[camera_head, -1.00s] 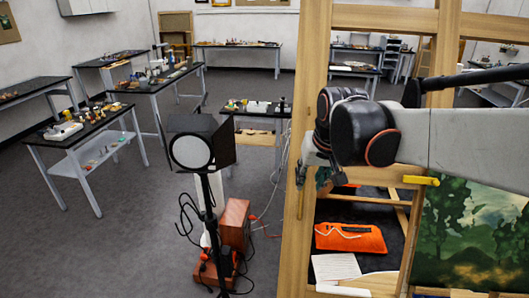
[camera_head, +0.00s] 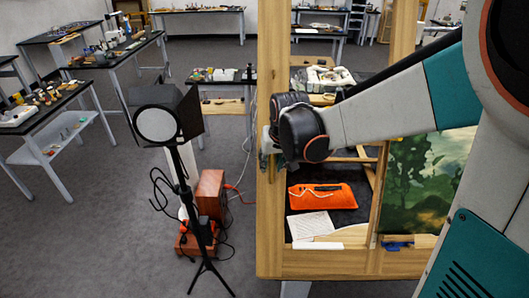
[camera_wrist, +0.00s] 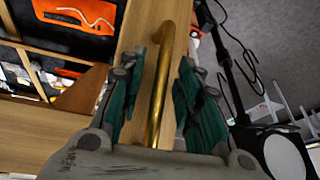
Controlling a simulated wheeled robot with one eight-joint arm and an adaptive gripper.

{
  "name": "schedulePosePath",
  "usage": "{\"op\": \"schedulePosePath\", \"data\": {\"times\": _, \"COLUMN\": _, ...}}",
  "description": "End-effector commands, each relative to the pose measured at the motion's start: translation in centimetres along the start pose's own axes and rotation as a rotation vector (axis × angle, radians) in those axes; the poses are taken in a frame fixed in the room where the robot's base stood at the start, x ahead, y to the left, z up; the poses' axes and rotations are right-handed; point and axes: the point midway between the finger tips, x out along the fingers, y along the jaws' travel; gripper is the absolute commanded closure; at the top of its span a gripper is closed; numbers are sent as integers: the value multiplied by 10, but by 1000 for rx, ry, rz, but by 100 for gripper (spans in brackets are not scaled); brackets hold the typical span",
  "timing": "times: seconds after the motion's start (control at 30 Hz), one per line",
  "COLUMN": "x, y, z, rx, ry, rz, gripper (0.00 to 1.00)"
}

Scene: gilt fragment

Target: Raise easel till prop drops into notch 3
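The wooden easel (camera_head: 271,220) stands at centre right in the head view, with a green landscape painting (camera_head: 425,185) on its right. In the wrist view a bent brass bar (camera_wrist: 162,80) runs along a wooden member of the easel (camera_wrist: 140,40). My gripper (camera_wrist: 158,75) has its teal fingers on either side of this bar, with gaps showing between them and it. In the head view my gripper (camera_head: 268,150) is at the easel's left upright, partly hidden by my wrist. A brown wooden wedge (camera_wrist: 82,97) shows beside the bar. I cannot make out the prop or numbered notches.
A black studio lamp (camera_head: 160,120) on a tripod and a red-brown box (camera_head: 210,192) with cables stand left of the easel. An orange pouch (camera_head: 322,197) and a white paper (camera_head: 310,224) lie behind its frame. Work tables (camera_head: 75,92) stand farther back.

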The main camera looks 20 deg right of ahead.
Motion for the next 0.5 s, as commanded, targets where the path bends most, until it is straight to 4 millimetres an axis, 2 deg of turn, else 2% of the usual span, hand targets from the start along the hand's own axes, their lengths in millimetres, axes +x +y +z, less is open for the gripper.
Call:
{"op": "schedulePosePath", "data": {"times": 0.13, "x": 0, "y": 0, "z": 0, "rx": 0, "ry": 0, "rz": 0, "gripper": 71}}
{"op": "schedulePosePath", "data": {"times": 0.27, "x": 0, "y": 0, "z": 0, "rx": 0, "ry": 0, "rz": 0, "gripper": 100}}
{"op": "schedulePosePath", "data": {"times": 0.5, "x": -1, "y": 0, "z": 1, "rx": 0, "ry": 2, "rz": 0, "gripper": 100}}
